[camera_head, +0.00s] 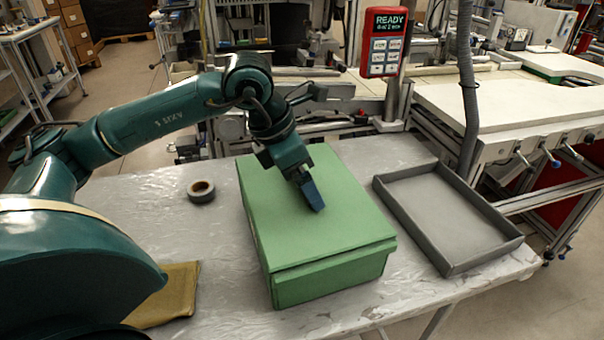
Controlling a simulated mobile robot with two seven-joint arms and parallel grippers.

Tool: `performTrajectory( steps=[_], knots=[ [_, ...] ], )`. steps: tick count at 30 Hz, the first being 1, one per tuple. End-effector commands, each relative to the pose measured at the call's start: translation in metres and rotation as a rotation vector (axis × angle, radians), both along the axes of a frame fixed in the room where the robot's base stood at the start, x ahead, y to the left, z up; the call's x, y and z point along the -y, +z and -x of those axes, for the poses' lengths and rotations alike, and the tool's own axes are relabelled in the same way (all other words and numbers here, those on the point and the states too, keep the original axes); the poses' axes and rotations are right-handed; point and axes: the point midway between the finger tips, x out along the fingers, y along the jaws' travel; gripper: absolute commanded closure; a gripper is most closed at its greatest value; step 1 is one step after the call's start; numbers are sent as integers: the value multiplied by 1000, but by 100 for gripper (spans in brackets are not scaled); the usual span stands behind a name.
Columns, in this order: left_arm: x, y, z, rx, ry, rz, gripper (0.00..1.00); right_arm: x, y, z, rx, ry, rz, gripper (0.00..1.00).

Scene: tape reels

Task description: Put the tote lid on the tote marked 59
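A green tote (332,281) stands on the table in the middle of the head view. A flat green tote lid (335,232) lies over its top, with its front edge standing out a little past the tote's front wall. I cannot tell whether it is fully seated. No number shows on the sides in view. My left gripper (315,204) reaches down over the middle of the lid, its blue fingertips at or just above the surface. I cannot tell whether it touches or whether the fingers are apart. My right gripper is not in view.
A black tape reel (201,192) lies left of the tote. An empty grey tray (446,215) sits at the right. A mustard cloth (168,297) lies near the front left. A red panel reading READY (383,42) stands behind. Bare table (225,240) shows left of the tote.

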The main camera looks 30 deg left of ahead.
Motion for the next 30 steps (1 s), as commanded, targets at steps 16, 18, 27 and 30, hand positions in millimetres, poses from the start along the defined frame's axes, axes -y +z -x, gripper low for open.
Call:
performTrajectory(
  steps=[16,18,27,30],
  knots=[
    [-1,5,1,1,0,0,0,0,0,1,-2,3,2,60],
    [-3,12,3,4,1,0,0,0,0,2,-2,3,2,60],
    [-17,71,22,6,1,1,0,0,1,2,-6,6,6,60],
    [-22,91,28,6,1,1,0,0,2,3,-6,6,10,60]
  ],
)
